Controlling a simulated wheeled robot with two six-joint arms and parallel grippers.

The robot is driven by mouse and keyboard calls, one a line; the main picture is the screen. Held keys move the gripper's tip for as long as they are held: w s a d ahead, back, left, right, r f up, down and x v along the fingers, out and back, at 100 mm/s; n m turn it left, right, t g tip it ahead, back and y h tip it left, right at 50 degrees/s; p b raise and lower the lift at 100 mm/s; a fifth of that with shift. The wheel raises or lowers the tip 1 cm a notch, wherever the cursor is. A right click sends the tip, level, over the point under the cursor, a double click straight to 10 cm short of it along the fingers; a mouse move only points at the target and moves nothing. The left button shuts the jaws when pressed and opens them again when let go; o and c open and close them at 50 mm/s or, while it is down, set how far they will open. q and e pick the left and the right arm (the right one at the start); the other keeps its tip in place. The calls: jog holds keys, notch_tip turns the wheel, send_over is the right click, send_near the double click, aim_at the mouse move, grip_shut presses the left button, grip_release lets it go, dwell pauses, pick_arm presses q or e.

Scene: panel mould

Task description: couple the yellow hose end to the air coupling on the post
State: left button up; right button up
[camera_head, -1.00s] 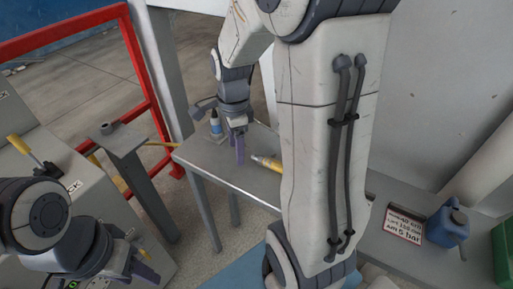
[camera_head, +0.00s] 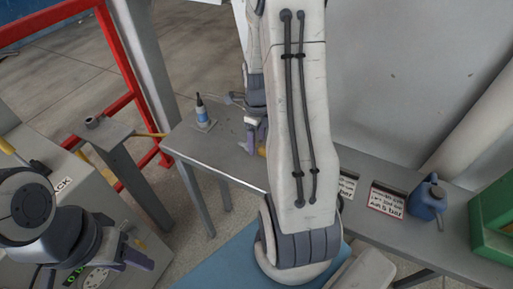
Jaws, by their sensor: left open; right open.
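A grey post (camera_head: 112,140) stands left of the metal table, with a small round dark fitting, the air coupling (camera_head: 92,122), on its top. The yellow hose end (camera_head: 262,148) lies on the table, mostly hidden by my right arm; a sliver shows beside the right fingers. My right gripper (camera_head: 252,138) is open, its purple fingers pointing down close to the hose end. Whether they straddle it cannot be told. My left gripper (camera_head: 138,260) is open and empty at lower left, over the grey machine and away from the post.
A small bottle with a dark nozzle (camera_head: 203,115) stands on the metal table (camera_head: 215,152). A red frame (camera_head: 118,80) is behind the post. A blue jug (camera_head: 427,200), sign cards (camera_head: 387,200) and a green crate (camera_head: 492,215) are on the right bench.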

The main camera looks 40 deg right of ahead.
jog(key=shift+f, duration=1.3)
grip_shut()
jog(key=shift+r, duration=0.1)
